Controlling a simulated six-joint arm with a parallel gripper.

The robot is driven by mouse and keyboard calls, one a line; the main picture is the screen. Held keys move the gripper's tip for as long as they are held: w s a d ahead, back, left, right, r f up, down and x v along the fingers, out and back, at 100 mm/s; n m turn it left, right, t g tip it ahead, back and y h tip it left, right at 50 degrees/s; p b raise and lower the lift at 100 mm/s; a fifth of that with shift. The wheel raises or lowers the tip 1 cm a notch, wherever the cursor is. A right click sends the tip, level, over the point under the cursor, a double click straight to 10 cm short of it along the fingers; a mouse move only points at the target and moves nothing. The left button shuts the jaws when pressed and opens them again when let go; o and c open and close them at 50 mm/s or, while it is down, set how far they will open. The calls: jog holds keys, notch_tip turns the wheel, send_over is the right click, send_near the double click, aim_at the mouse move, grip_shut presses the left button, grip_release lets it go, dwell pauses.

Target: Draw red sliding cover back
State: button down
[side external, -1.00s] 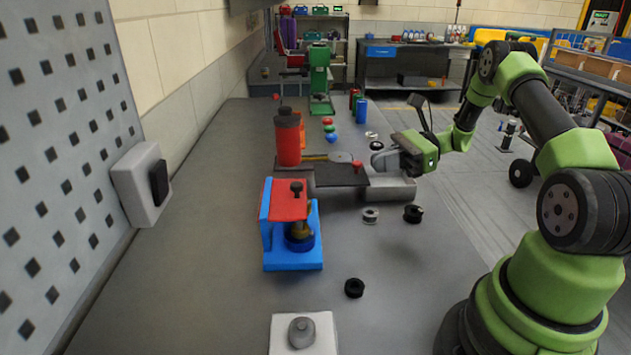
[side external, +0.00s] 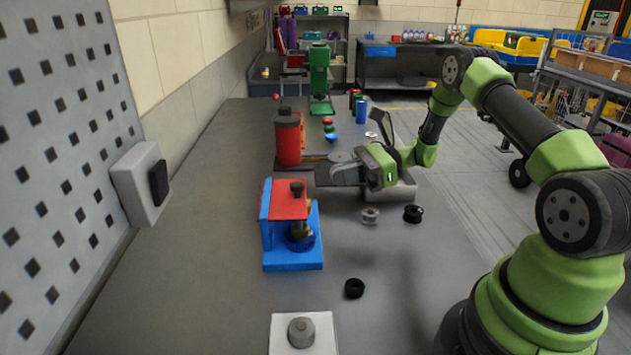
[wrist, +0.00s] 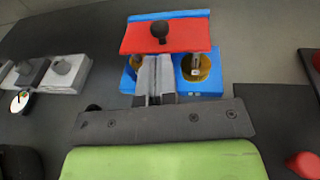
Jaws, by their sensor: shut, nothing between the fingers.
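The red sliding cover (side external: 283,203) lies on top of a blue fixture (side external: 293,260) and carries a black knob (side external: 297,188). In the wrist view the red cover (wrist: 190,38) and its knob (wrist: 159,31) show at the top centre. Brass-coloured parts (wrist: 197,67) sit in the blue fixture (wrist: 212,88), outside the cover's near edge. My gripper (side external: 333,174) is shut and empty, to the right of and beyond the cover in the side view. In the wrist view the gripper (wrist: 156,62) points toward the knob, its fingers hiding part of the fixture. I see no contact with the knob.
A red cylinder (side external: 288,140) stands behind the fixture, close to my gripper. Black rings (side external: 354,288) and a grey spool (side external: 370,215) lie on the bench. A white box with a grey button (side external: 302,332) is in front. The bench left of the fixture is clear.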

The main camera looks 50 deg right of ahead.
aim_at(298, 182)
jog(key=x, duration=0.5)
jog(key=shift+w+a+f, duration=0.1)
jog(key=shift+w+a, duration=0.05)
jog(key=shift+w+r+x, duration=0.15)
jog(key=shift+x, duration=0.75)
jog(key=shift+w+r+x, duration=0.1)
jog(key=shift+r+x, duration=0.05)
jog(key=shift+x, duration=0.75)
jog(key=v, duration=1.4)
jog(key=shift+r, duration=0.1)
